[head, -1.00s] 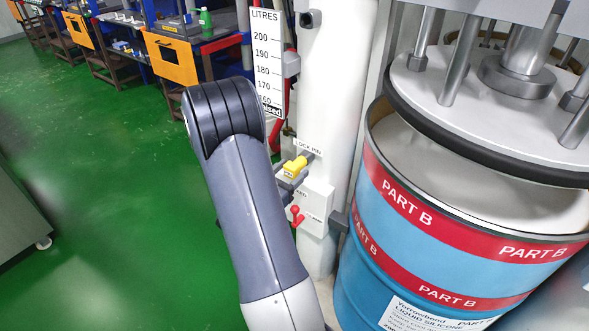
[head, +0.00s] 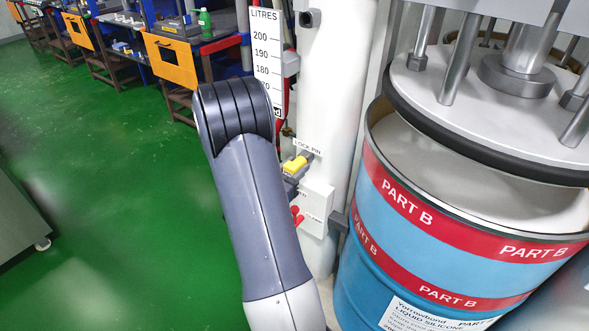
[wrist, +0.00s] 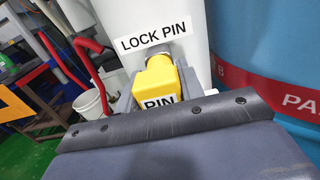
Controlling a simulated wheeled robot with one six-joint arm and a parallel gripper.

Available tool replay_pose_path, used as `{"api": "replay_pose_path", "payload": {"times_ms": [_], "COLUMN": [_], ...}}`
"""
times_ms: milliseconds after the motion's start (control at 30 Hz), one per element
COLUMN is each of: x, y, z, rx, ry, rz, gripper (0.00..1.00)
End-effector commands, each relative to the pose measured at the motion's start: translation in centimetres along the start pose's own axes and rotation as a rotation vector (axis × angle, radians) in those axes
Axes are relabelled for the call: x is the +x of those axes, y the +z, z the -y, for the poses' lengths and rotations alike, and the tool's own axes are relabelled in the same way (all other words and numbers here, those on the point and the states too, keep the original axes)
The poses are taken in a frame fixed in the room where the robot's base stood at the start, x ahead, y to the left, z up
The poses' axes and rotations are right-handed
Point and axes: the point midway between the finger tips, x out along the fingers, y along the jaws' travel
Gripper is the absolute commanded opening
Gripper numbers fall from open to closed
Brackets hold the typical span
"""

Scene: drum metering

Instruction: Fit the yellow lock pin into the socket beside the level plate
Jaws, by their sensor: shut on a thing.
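The yellow lock pin (head: 295,164) is at the white column, just below the LOCK PIN label (head: 307,147). In the wrist view the pin (wrist: 158,80) shows its yellow body and a white PIN tag. My gripper (wrist: 157,90) is shut on it, with grey fingers on both sides. In the head view my arm hides most of the gripper (head: 291,172). The pin's far end meets a grey socket (wrist: 158,50) under the label; how deep it sits I cannot tell. The level plate (head: 266,55), a white LITRES scale, stands at upper left of the pin.
A white box with a red lever (head: 297,213) is on the column (head: 335,110) below the pin. The blue PART B drum (head: 390,240) stands close on the right, under a raised plate (head: 470,80). Red hose (wrist: 92,60) and a white bucket (wrist: 90,103) are left of the column.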

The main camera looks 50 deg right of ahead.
Motion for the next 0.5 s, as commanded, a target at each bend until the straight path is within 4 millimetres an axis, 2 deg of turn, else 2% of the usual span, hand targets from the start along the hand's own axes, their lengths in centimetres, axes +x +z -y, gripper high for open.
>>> {"api": "replay_pose_path", "payload": {"times_ms": [33, 167, 500], "x": [-0.01, -0.01, -0.67], "y": [-0.01, -0.01, 0.01], "z": [0.00, 0.00, -0.03], "rx": [0.000, 0.000, 0.001], "ry": [0.000, 0.000, 0.000], "rz": [0.000, 0.000, 0.000], "gripper": [0.20, 0.09, 0.09]}}
